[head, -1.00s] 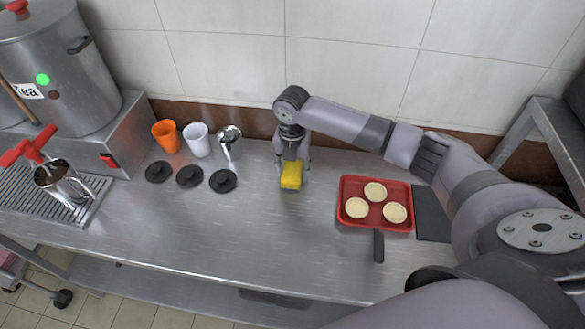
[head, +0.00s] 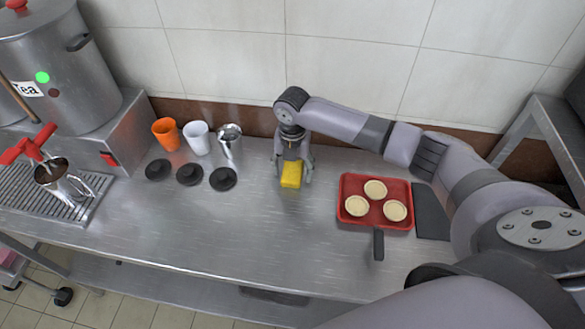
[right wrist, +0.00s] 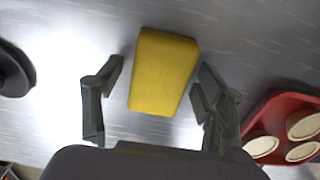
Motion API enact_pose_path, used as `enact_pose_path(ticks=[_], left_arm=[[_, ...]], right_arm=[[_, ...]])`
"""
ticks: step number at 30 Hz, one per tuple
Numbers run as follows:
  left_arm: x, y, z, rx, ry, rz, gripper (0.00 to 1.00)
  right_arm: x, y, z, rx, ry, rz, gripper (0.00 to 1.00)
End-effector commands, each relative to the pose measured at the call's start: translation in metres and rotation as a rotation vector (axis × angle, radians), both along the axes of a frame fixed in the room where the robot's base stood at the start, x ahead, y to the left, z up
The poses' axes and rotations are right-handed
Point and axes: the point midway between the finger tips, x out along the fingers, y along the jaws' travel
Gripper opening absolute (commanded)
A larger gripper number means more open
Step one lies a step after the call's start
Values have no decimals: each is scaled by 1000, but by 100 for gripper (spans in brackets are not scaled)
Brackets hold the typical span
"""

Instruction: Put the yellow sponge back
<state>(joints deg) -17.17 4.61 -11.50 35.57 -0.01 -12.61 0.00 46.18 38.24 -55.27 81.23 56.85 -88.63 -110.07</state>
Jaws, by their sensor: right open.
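The yellow sponge (head: 291,174) lies on the steel counter, below my right gripper (head: 292,172). In the right wrist view the sponge (right wrist: 163,72) sits between and slightly beyond the two spread fingers of the right gripper (right wrist: 160,100). There is a gap on the left side of the sponge; the right finger is close to it, and I cannot tell if it touches. The right gripper is open. My left gripper is not in view.
A red tray (head: 345,215) with three pale round pastries and a black-handled tool (head: 378,244) are to the right. Black lids (head: 190,174), an orange cup (head: 166,133), a white cup (head: 197,138) and a metal cup (head: 230,145) stand left. Counter front is clear.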

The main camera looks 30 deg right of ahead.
Motion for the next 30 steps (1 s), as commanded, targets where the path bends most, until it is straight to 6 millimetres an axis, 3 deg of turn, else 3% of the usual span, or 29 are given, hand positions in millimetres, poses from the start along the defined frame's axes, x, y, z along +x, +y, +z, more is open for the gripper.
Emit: enact_pose_path(ticks=[7, 21, 30], left_arm=[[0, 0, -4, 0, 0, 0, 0], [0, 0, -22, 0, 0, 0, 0], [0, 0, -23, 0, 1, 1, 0]], right_arm=[[2, 0, 19, 1, -6, 0, 65], [1, 0, 110, 1, -3, -1, 65], [0, 0, 124, 1, 1, 0, 65]])
